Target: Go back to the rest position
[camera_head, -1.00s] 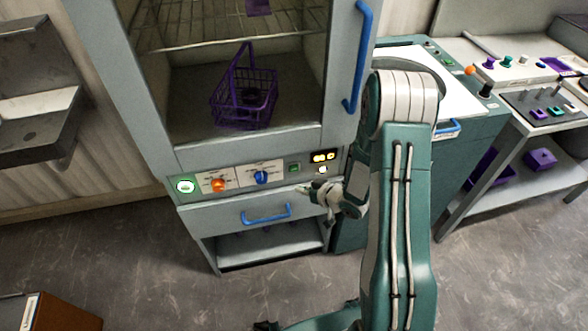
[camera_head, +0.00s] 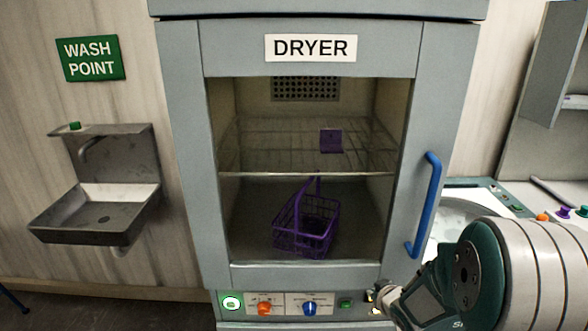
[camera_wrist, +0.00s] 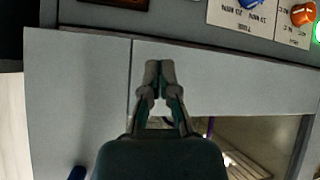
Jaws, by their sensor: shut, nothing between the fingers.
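My gripper (camera_wrist: 160,75) is shut and empty in the wrist view, its two fingertips touching.
Inside the dryer, a purple basket (camera_head: 305,228) stands below and a small purple piece (camera_head: 331,141) is on the wire rack. The panel has an orange knob (camera_head: 264,308) and a blue knob (camera_head: 310,308). A steel sink (camera_head: 95,212) is at left, a workbench (camera_head: 550,185) at right.

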